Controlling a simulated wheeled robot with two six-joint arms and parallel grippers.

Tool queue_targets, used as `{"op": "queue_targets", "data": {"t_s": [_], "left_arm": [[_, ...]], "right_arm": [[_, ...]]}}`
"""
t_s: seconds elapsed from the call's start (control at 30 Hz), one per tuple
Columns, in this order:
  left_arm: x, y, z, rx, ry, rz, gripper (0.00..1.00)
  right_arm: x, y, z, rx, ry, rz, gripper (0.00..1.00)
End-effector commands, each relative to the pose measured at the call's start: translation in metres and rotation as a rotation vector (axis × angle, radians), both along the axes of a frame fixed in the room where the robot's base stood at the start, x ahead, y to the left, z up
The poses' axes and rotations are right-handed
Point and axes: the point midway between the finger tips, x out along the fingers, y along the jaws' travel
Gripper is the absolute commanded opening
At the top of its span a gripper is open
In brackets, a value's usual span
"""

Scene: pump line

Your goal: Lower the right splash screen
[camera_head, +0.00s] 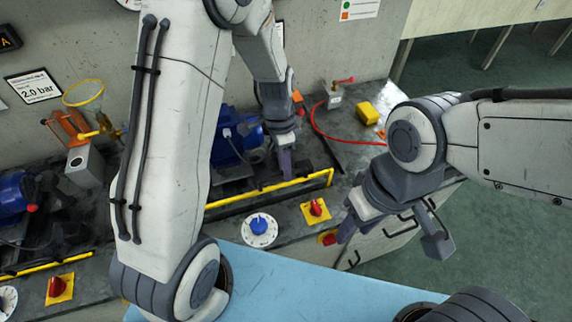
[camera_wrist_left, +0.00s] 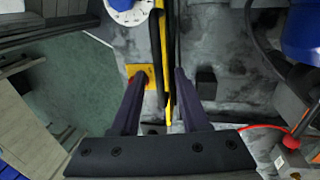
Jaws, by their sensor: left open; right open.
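The right splash screen shows as a yellow-edged bar (camera_head: 305,181) with a dark strip below it, along the front of the right pump bay. In the left wrist view its yellow edge (camera_wrist_left: 163,55) runs up the picture between my fingers. My left gripper (camera_head: 285,158) is open at the right end of this bay, pointing down, near the yellow edge; I cannot tell whether it touches. It also shows in the left wrist view (camera_wrist_left: 159,75), with nothing clamped. My right gripper (camera_head: 395,232) is open and empty, right of the bench's front corner.
A blue pump (camera_head: 232,140) stands behind the screen. A red-handled valve (camera_head: 336,92), a red hose (camera_head: 330,137) and a yellow block (camera_head: 368,113) lie behind right. A blue knob (camera_head: 259,224) and a red switch (camera_head: 317,208) sit in front.

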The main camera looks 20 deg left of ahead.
Motion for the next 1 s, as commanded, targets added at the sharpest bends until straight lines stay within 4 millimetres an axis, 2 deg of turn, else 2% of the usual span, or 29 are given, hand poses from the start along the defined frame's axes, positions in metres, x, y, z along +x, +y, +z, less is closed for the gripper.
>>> {"op": "queue_targets", "data": {"t_s": [0.03,0.13,0.17,1.0], "left_arm": [[0.0001,-0.0002,0.0001,0.000,0.000,0.000,0.45],[0.0002,-0.0002,0.0002,0.000,0.000,-0.001,0.07],[0.0003,-0.0002,0.0002,0.000,0.000,-0.001,0.00],[0.0024,0.0009,0.0009,0.001,-0.008,0.000,0.00]], "right_arm": [[0.0000,0.0000,-0.0001,0.000,0.000,0.000,0.45],[0.0000,0.0000,-0.0001,0.000,0.000,0.000,0.45],[0.0000,0.0000,-0.0001,0.000,0.000,0.000,0.45],[0.0000,0.0000,0.0000,0.000,0.000,0.000,0.45]]}}
